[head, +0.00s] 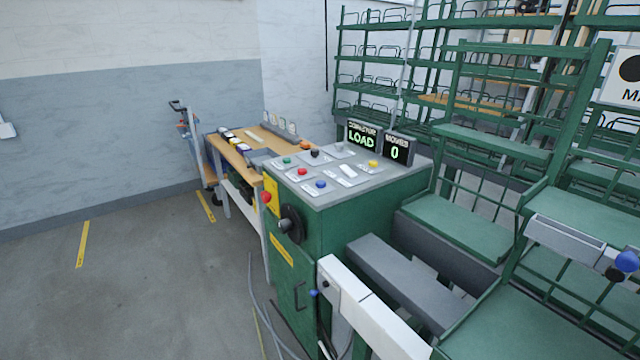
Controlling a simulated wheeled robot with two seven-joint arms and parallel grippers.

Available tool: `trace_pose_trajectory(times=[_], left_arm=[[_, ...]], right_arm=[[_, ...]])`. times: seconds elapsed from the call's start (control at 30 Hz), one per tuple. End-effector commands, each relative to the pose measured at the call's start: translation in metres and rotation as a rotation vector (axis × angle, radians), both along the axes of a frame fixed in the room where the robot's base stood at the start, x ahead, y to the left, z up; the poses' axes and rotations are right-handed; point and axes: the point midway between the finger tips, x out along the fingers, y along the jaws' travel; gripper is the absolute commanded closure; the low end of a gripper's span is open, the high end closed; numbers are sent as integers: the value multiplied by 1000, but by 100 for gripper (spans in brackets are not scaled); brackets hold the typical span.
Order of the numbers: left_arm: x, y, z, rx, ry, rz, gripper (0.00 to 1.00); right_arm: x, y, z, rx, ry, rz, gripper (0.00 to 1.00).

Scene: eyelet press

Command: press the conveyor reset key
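A green control cabinet (345,222) with a grey top panel (336,192) stands in the middle of the head view. The panel carries a green button (286,160), a black button (315,153), a red button (302,171), a blue button (320,184) and a yellow button (373,163). Their labels are too small to read, so I cannot tell which is the conveyor reset key. A display (362,138) above the panel reads "LOAD", and a second display (396,149) reads "0". Neither of my grippers is in view.
A red knob (266,197) and a black handwheel (291,224) stick out of the cabinet's left side. A wooden workbench (235,158) stands behind it. Green racks (480,135) and white beams (365,315) crowd the right. The floor (140,290) at left is clear.

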Motion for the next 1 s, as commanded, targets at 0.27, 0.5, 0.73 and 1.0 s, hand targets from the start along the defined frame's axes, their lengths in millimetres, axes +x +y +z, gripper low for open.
trace_pose_trajectory(times=[0.27, 0.5, 0.73, 1.0], left_arm=[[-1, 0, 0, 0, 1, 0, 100], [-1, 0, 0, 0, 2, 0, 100], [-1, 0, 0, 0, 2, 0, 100], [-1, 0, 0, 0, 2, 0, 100]], right_arm=[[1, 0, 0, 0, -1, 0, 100], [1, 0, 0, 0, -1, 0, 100], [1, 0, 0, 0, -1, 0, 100], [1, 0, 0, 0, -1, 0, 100]])
